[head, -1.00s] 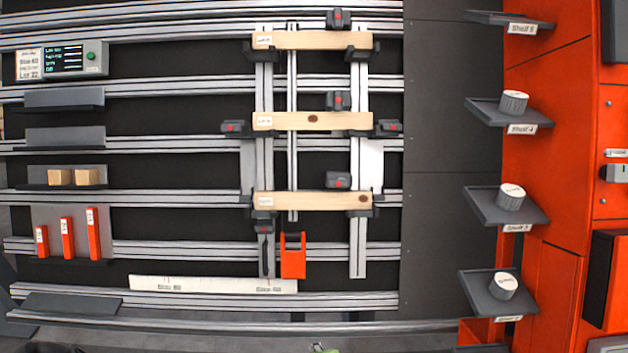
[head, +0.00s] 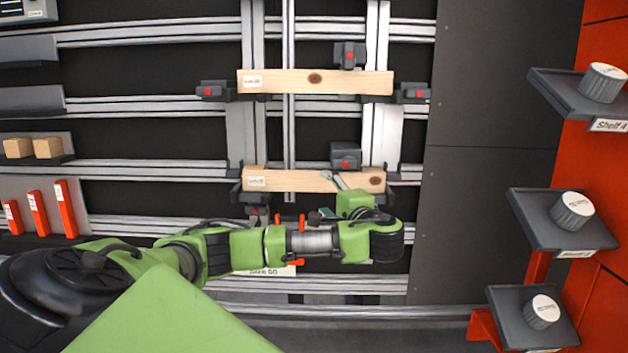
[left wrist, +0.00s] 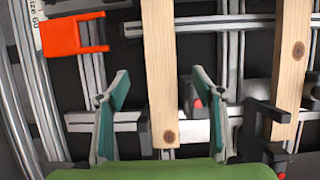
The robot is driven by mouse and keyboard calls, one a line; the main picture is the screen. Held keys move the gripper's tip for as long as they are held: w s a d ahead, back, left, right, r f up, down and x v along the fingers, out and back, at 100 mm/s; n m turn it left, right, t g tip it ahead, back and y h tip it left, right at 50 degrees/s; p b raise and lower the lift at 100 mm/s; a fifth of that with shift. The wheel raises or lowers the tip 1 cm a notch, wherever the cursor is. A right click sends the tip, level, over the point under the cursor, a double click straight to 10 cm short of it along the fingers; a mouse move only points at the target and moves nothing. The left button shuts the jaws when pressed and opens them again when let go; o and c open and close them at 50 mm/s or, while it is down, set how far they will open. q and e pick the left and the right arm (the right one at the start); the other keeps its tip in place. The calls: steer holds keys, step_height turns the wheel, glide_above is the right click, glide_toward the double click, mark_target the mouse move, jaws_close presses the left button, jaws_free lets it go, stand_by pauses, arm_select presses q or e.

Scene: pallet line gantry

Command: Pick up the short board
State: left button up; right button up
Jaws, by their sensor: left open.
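Two pale wooden boards lie level on the gantry in the head view, an upper board (head: 350,83) and a lower board (head: 290,180). Their labels are too small to read, so I cannot tell which is called short. My left gripper (head: 332,196) is at the right part of the lower board, partly in front of it. In the left wrist view its open fingers (left wrist: 159,85) with teal pads stand either side of the lower board (left wrist: 160,60), with gaps on both sides. The upper board (left wrist: 291,65) shows at right. My right gripper is not in view.
Dark clamps with red buttons (head: 346,157) sit along the boards. An orange piece (left wrist: 72,36) hangs below the lower board. Small shelves (head: 560,245) with grey round weights stand at right. Wooden blocks (head: 48,148) and orange bars (head: 65,208) are at left.

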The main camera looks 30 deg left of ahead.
mark_target(315, 182)
arm_select(q)
steer(key=x, duration=0.9)
steer(key=shift+w+f, duration=0.15)
steer(key=shift+w, duration=0.2)
steer(key=shift+f, duration=0.1)
steer(key=c, duration=1.4)
steer(key=shift+o, duration=0.2)
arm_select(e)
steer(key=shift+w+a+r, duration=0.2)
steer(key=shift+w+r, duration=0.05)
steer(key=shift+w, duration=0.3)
